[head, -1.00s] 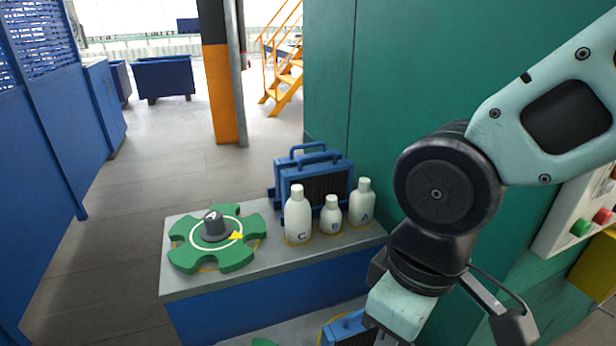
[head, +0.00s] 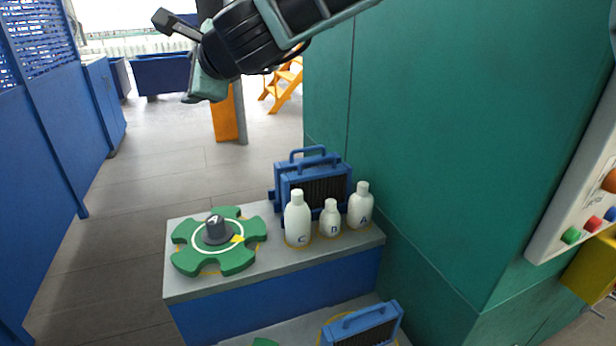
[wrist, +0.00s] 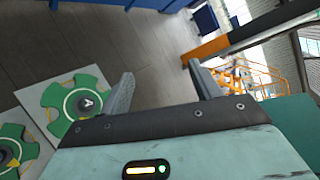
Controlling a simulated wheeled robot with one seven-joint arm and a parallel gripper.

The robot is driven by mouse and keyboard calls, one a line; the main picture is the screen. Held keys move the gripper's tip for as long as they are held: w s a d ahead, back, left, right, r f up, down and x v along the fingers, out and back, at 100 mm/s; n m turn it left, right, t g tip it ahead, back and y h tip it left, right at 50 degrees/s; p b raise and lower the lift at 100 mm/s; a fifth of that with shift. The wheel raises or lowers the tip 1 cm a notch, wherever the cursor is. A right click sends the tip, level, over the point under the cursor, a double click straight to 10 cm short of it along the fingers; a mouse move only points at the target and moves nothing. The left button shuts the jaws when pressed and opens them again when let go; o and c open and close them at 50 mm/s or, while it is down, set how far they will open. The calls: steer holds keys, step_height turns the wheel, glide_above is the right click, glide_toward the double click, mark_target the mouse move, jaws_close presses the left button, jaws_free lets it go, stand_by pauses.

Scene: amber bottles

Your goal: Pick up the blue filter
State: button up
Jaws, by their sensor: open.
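Blue filters with dark ribbed cores and top handles show in the head view. Two stand one behind the other at the back of the upper grey step, the front one (head: 320,188) behind the white bottles. Another blue filter (head: 364,328) is on the lower step, cut off by the bottom edge. My gripper (head: 205,86) is raised at the upper left of the head view, well away from the filters. In the wrist view my gripper (wrist: 163,88) has its two fingers spread, with nothing between them. No filter shows there.
White bottles C (head: 298,220), B (head: 330,219) and A (head: 361,206) stand in front of the upper filters. A green lobed wheel (head: 190,258) with a dark knob lies to their left. A teal wall (head: 430,150) rises close on the right. Floor is free at left.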

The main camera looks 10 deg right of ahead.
steer(key=w+d+r+m+t+h, duration=0.25)
steer(key=w+d+m+h, duration=0.2)
steer(key=w+m, duration=0.55)
steer(key=m+g+h+p, duration=0.3)
steer(key=m+g, duration=0.9)
steer(key=m, duration=1.4)
glide_above(313, 150)
steer(key=s, duration=0.3)
step_height(313, 150, down, 13)
steer(key=f+p, duration=0.1)
steer(key=f, duration=0.3)
steer(key=w+f+p, duration=0.1)
steer(key=f+p, duration=0.1)
steer(key=f, duration=0.2)
steer(key=w+f+p, duration=0.1)
steer(key=f, duration=0.3)
steer(key=shift+w+d, duration=0.1)
steer(key=shift+w, duration=0.1)
steer(key=f+p, duration=0.2)
steer(key=a+f+p, duration=0.1)
steer(key=f+p, duration=0.1)
steer(key=shift+w, duration=0.2)
steer(key=shift+w+f, duration=0.1)
steer(key=shift+f, duration=0.5)
steer(key=c, duration=1.2)
